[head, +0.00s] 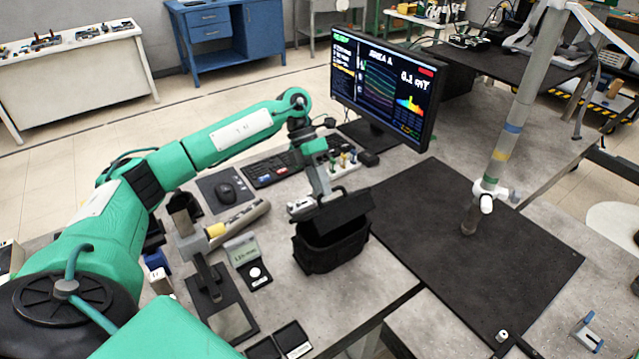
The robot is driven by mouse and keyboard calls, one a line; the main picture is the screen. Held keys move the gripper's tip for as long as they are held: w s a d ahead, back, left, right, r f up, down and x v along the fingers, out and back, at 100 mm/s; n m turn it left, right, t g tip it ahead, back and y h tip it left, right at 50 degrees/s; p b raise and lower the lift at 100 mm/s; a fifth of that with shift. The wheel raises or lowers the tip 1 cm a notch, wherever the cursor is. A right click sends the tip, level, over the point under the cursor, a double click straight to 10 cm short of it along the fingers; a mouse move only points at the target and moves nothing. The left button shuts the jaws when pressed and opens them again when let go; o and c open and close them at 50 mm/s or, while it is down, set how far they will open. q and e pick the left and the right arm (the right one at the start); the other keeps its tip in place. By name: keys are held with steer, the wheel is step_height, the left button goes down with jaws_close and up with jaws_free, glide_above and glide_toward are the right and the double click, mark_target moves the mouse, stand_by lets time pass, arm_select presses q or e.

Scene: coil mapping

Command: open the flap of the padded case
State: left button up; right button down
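The padded case (332,252) is a black, soft-sided box on the grey table, left of the large dark mat. Its black flap (343,211) is tilted up, and part of the dark opening shows below it. My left gripper (303,207) reaches down from behind to the flap's left edge and appears to touch it. The fingertips are small and partly hidden by the flap, so I cannot tell whether they are shut on it. My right gripper is not in view.
A monitor (382,88) stands behind the case, with a keyboard (285,167) and mouse (227,192) to the left. A small gauge stand (207,280) is left of the case. A grey pole (510,125) rises from the mostly bare dark mat (440,270).

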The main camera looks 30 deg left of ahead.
arm_select(q)
steer(key=b+v, duration=0.3)
steer(key=v, duration=1)
steer(key=shift+a+r, duration=0.2)
steer(key=shift+r, duration=0.15)
steer(key=shift+c, duration=0.4)
